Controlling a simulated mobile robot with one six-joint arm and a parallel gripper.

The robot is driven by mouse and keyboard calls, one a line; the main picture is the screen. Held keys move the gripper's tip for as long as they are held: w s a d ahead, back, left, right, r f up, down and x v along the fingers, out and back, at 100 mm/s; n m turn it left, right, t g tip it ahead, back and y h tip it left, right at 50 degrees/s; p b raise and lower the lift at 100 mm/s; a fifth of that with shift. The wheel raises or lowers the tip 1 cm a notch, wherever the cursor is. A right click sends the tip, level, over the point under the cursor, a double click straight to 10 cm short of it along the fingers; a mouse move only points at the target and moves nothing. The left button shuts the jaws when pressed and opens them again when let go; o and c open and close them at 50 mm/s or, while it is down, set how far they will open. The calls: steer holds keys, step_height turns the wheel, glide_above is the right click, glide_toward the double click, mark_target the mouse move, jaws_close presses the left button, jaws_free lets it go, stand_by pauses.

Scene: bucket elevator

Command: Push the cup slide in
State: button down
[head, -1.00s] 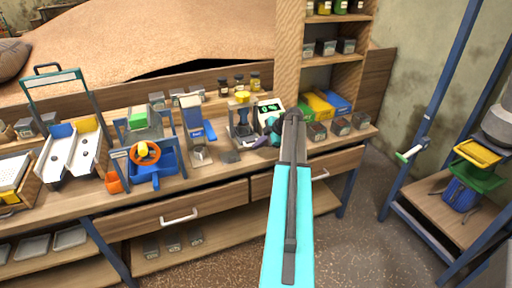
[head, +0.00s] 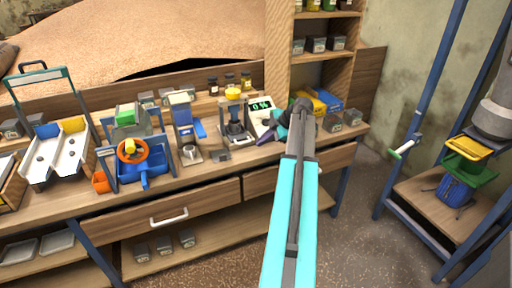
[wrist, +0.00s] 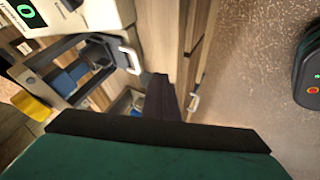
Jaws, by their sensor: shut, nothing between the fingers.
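The stand with a yellow knob (head: 233,93) is on the bench beside a white meter. What I take to be its cup slide (head: 238,138) sits low at the stand's front; its exact position is unclear. In the wrist view I see a dark frame with blue parts and a white loop handle (wrist: 131,57), probably the slide's handle. My gripper (head: 264,140) is shut and empty, just right of the stand and in front of the meter.
The white meter (head: 262,115) shows "0 %". A small grey block (head: 220,155) lies near the bench's front edge. A blue device (head: 187,125) stands to the left. Boxes and shelves (head: 325,45) are at the right. The floor in front is clear.

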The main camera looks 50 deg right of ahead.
steer(key=shift+v, duration=1.55)
